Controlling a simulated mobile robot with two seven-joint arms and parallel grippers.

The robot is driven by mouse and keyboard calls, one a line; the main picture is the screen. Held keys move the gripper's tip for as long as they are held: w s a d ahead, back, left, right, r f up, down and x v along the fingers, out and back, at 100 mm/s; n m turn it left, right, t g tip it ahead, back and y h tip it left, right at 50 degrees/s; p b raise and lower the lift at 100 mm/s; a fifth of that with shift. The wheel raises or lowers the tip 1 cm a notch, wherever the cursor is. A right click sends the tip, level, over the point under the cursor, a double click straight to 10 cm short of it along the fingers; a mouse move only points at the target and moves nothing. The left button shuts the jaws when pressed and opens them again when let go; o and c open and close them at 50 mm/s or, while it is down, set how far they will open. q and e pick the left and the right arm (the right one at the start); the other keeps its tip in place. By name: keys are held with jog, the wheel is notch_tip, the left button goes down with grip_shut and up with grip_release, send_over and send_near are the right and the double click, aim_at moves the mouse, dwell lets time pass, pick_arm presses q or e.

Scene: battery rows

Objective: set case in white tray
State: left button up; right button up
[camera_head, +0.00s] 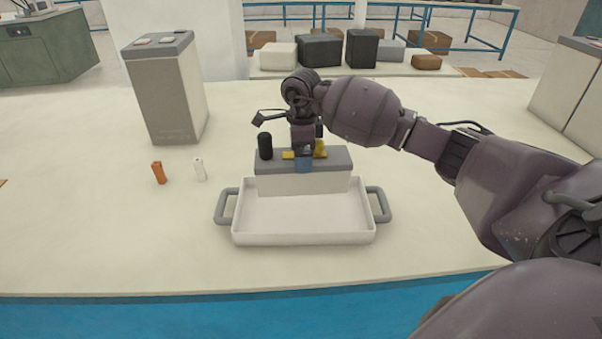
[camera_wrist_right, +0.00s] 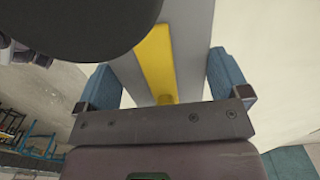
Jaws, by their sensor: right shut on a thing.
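The case (camera_head: 330,180) is a white box with a grey top, a yellow strip and a black cylinder (camera_head: 265,146) upright near its left end. My right gripper (camera_head: 304,164) is shut on it from above, with a blue finger against its near face. In the right wrist view the case's grey top (camera_wrist_right: 190,45) lies between both blue fingers (camera_wrist_right: 165,85). The white tray (camera_head: 303,239) has two grey side handles. The case overlaps the tray's back rim and hides part of it; I cannot tell whether its base touches the tray floor. My left gripper is not in view.
An orange battery (camera_head: 158,173) and a white battery (camera_head: 199,169) stand left of the tray. A tall grey and white box (camera_head: 168,95) stands behind them. Several dark, white and brown boxes sit beyond the table. The front of the table is clear.

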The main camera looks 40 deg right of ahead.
jog(key=shift+f, duration=1.2)
notch_tip(320, 180, down, 3)
jog(key=shift+f, duration=0.3)
jog(key=shift+f+b, duration=0.1)
jog(key=shift+b, duration=0.2)
jog(key=o, duration=1.3)
